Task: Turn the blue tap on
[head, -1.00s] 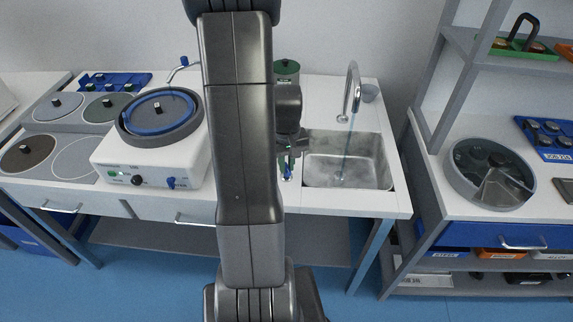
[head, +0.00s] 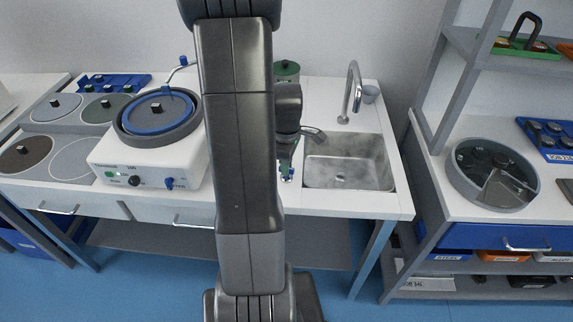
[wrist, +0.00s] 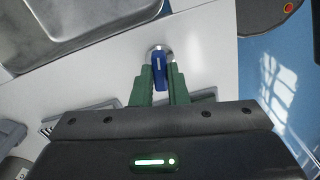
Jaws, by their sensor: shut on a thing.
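A small blue tap handle (wrist: 158,70) stands on a round metal base on the white counter beside the sink. In the wrist view the green fingers of my gripper (wrist: 158,82) are on either side of it, shut on it. In the head view my gripper (head: 287,168) is at the sink's left edge, partly hidden by my arm. The curved metal spout (head: 353,90) stands behind the sink (head: 345,172); no water stream shows from it now.
The white machine (head: 150,160) with a round blue disc stands left of my arm. A small grey cup (head: 370,93) is by the spout. A shelf unit with a round divided tray (head: 495,195) stands at the right.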

